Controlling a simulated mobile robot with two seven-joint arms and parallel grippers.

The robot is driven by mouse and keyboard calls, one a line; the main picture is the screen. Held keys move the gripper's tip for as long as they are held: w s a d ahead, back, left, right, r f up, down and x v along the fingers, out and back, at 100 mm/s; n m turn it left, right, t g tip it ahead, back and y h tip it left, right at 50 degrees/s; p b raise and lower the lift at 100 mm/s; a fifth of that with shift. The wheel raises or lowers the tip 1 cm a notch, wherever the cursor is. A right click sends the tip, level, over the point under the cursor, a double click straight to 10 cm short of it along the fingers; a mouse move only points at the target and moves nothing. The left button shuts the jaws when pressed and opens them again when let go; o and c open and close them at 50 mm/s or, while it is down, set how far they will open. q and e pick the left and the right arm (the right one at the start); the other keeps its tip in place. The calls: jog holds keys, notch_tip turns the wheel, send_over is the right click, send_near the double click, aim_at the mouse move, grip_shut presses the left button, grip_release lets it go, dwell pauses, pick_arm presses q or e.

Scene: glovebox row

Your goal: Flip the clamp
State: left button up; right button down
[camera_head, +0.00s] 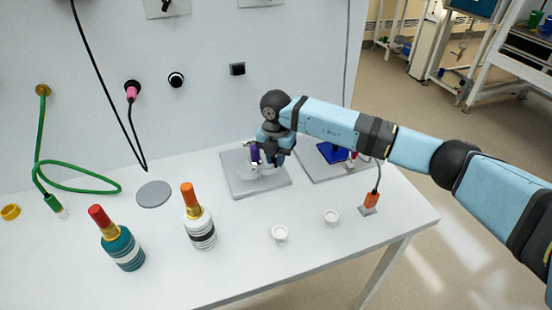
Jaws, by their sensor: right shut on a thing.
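A clamp with a purple handle (255,153) stands on a grey square plate (240,186) near the back of the white table. My right gripper (264,158) comes in from the right and is shut on the clamp's handle. The gripper and wrist hide part of the clamp, so its exact position is hard to tell. My left gripper is out of view.
A second grey plate (313,174) to the right carries a blue piece (331,152) and a red-handled fitting (352,157). A green hose (80,190) lies at left.

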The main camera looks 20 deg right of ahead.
jog(key=w+n+b, duration=0.1)
jog(key=n, duration=0.2)
jog(key=shift+w+d+f+b, duration=0.1)
jog(key=shift+w+d+b, duration=0.1)
jog(key=shift+b, duration=0.2)
jog(key=n+b, duration=0.1)
jog(key=w+n, duration=0.1)
jog(key=n, duration=0.1)
jog(key=shift+w+a+n+b, duration=0.15)
jog(key=shift+w+n+b, duration=0.15)
jog(key=shift+b, duration=0.1)
jog(key=shift+w+a+n+b, duration=0.1)
jog(key=shift+w+n+b, duration=0.2)
jog(key=shift+n, duration=0.3)
jog(key=shift+w+a+n+b, duration=0.15)
jog(key=shift+n+b, duration=0.15)
jog(key=shift+n, duration=0.3)
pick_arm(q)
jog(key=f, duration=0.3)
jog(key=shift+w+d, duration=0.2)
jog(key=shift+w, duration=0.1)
pick_arm(e)
jog(key=shift+w+n, duration=0.15)
jog(key=shift+n, duration=0.35)
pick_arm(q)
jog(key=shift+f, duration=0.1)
pick_arm(e)
jog(key=shift+a, duration=0.1)
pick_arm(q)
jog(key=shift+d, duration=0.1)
